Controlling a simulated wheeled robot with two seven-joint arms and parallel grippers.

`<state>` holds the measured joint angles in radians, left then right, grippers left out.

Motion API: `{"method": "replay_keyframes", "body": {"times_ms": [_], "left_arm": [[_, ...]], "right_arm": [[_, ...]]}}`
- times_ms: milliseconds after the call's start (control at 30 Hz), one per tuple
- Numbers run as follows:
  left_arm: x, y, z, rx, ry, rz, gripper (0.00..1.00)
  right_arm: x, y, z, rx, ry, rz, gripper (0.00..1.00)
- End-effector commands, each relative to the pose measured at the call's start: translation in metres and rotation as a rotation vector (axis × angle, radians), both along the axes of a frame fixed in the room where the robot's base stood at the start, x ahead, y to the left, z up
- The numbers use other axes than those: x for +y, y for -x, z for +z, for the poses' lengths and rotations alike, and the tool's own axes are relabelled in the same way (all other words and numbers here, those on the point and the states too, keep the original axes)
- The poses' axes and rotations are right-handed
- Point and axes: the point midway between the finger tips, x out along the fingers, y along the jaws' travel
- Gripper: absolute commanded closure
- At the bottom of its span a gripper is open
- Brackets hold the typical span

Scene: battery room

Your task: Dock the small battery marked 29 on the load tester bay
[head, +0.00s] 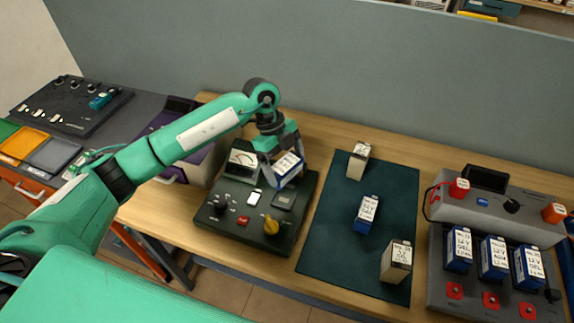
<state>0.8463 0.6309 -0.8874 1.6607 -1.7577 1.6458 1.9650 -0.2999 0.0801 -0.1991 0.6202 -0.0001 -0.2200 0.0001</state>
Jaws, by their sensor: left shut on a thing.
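My left gripper (282,158) is shut on a small blue battery (287,169) with a white label. The label's number is too small to read. The gripper holds the battery tilted above the back right part of a dark green tester (235,237). The tester carries a white meter (243,158), a yellow knob (271,226), a red button (243,220) and a grey rectangular plate (284,200). The battery appears above and behind this plate, apart from it. Part of the tester's back is hidden by the gripper. My right gripper is not in view.
A dark green mat (328,240) holds a blue battery (366,214) and two beige ones (358,161) (396,261). At right, a grey charging station (443,284) holds three blue batteries (494,258). A black panel (70,104) and trays (52,154) lie at far left. Wood shows between tester and mat.

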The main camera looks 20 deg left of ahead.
Motion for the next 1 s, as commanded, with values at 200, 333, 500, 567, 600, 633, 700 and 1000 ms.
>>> {"method": "replay_keyframes", "body": {"times_ms": [200,333,500,567,600,633,700,1000], "left_arm": [[-0.002,-0.002,-0.006,-0.001,0.002,0.286,0.54],[-0.003,-0.003,-0.009,-0.001,0.002,0.367,0.54],[-0.003,-0.003,-0.013,-0.001,0.001,0.395,0.54],[-0.003,-0.003,-0.016,-0.001,0.000,0.395,0.54],[-0.003,-0.003,-0.019,0.000,-0.001,0.394,0.54],[-0.003,-0.003,-0.021,0.000,-0.001,0.394,0.54],[-0.003,-0.003,-0.027,-0.001,-0.001,0.394,0.54],[-0.003,-0.003,-0.057,0.000,-0.001,0.392,0.54]], "right_arm": [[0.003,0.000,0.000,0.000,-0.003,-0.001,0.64],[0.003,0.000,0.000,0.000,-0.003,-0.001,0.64],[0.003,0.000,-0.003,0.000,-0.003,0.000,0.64],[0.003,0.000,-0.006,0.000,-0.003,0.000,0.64],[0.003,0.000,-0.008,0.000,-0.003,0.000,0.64],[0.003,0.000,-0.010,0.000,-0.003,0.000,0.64],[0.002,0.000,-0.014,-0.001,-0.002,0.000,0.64],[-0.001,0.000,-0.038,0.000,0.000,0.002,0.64]]}}
